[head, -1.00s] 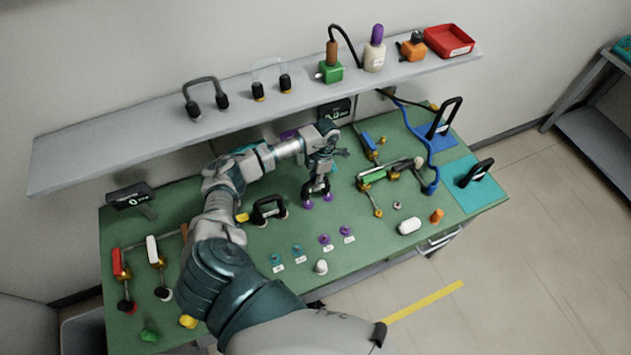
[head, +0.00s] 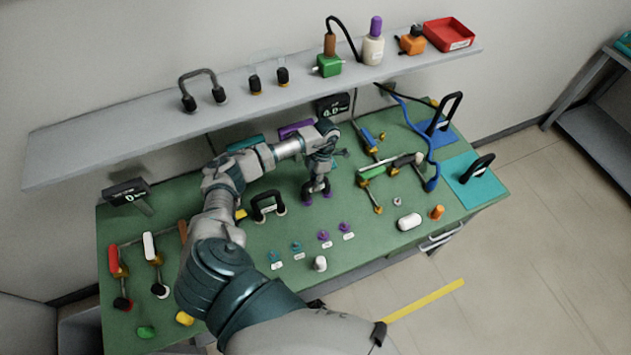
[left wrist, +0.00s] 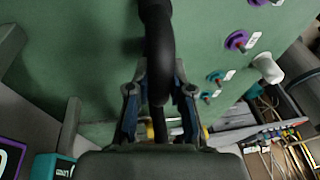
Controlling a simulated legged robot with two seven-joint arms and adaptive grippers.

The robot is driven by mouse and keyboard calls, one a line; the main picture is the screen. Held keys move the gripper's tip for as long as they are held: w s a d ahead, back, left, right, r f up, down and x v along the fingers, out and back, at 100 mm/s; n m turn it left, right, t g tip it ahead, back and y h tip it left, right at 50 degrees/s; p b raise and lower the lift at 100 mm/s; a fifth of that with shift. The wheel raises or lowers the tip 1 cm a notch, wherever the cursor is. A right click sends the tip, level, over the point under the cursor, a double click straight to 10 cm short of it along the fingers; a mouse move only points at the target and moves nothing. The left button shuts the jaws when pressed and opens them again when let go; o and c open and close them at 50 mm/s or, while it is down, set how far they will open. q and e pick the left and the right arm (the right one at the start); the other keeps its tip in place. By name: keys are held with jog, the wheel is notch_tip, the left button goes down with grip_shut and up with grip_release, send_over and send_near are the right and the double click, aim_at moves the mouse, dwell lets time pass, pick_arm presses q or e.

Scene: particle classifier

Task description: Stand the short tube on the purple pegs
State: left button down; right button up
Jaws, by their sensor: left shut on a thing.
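My left gripper (head: 318,184) is shut on the short tube, a dark curved tube with purple ends (head: 327,192). In the head view it is over the middle of the green bench, behind the pegs. The left wrist view shows the black tube (left wrist: 158,60) between the two fingers (left wrist: 160,105). Two purple pegs (head: 323,236) with white labels stand in front of the gripper and slightly right; they also show in the left wrist view (left wrist: 237,40). I cannot tell whether the tube's ends touch the bench. My right gripper is not in view.
Two teal pegs (head: 296,247) stand left of the purple ones. A black arched tube (head: 267,203) stands left of the gripper. A white cylinder (head: 320,263) is in front of the pegs. A green-barrelled assembly (head: 374,172) lies to the right. A grey shelf (head: 130,134) hangs behind.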

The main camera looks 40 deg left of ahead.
pick_arm(q)
jog(key=shift+f, duration=0.35)
jog(key=c, duration=1)
grip_release()
jog(key=shift+o, duration=0.2)
jog(key=v, duration=1.1)
jog(key=shift+w+a+r, duration=0.15)
jog(key=shift+w+r, duration=0.1)
jog(key=shift+r, duration=0.1)
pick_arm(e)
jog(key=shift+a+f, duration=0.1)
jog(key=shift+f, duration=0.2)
